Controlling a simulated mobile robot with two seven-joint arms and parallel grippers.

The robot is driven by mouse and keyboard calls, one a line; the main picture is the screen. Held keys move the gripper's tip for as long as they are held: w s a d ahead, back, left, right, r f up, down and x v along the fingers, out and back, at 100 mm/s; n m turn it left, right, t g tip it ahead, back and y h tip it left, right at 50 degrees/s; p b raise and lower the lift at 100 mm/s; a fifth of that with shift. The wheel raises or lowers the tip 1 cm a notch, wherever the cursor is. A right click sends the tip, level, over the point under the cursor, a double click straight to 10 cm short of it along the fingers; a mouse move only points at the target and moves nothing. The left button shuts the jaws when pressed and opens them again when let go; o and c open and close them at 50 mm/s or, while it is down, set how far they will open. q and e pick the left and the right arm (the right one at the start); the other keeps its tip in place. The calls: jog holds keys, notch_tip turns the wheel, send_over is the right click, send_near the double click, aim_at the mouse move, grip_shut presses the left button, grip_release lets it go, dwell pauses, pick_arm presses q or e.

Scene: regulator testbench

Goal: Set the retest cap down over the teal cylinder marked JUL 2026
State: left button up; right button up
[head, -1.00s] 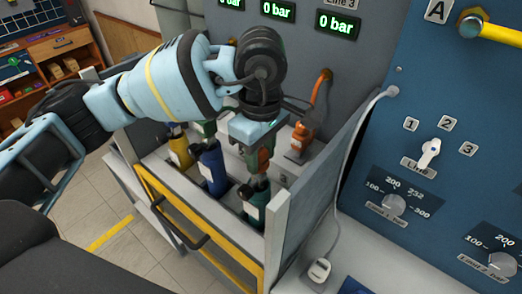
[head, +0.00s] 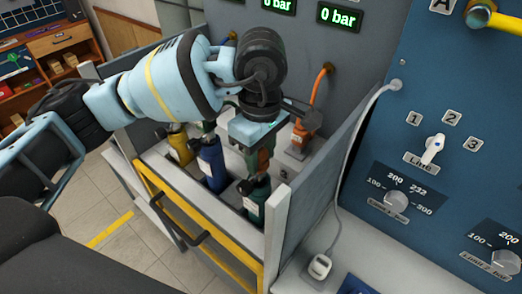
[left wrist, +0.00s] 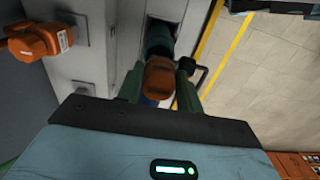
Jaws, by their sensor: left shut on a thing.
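My left gripper (head: 262,168) points down over the cylinder bay, its green fingers shut on the orange-brown retest cap (left wrist: 165,82). The cap is mostly hidden by the fingers in the head view. A teal cylinder (head: 254,204) with a dark top and a white label stands upright in the nearest compartment, just in front of the gripper. Its label is too small to read. In the left wrist view, a teal cylinder (left wrist: 160,38) shows partly beyond the cap in a square opening. I cannot tell whether cap and cylinder touch. My right gripper is not in view.
A blue cylinder (head: 212,165) and a yellow cylinder (head: 180,147) stand left of the teal one. A yellow rail (head: 190,222) runs along the bay's front. A grey side wall (head: 318,180) closes its right. An orange connector (head: 300,138) with a hose sits behind.

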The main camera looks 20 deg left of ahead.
pick_arm(q)
jog(key=shift+f, duration=0.15)
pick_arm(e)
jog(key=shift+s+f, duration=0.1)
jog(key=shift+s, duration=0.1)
pick_arm(q)
jog(key=shift+f, duration=0.1)
jog(key=o, duration=1)
jog(key=shift+o, duration=0.2)
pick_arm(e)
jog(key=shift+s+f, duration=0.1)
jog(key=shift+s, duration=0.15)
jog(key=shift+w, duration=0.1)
pick_arm(q)
jog(key=shift+r, duration=0.4)
notch_tip(320, 180, up, 6)
jog(key=shift+r, duration=0.55)
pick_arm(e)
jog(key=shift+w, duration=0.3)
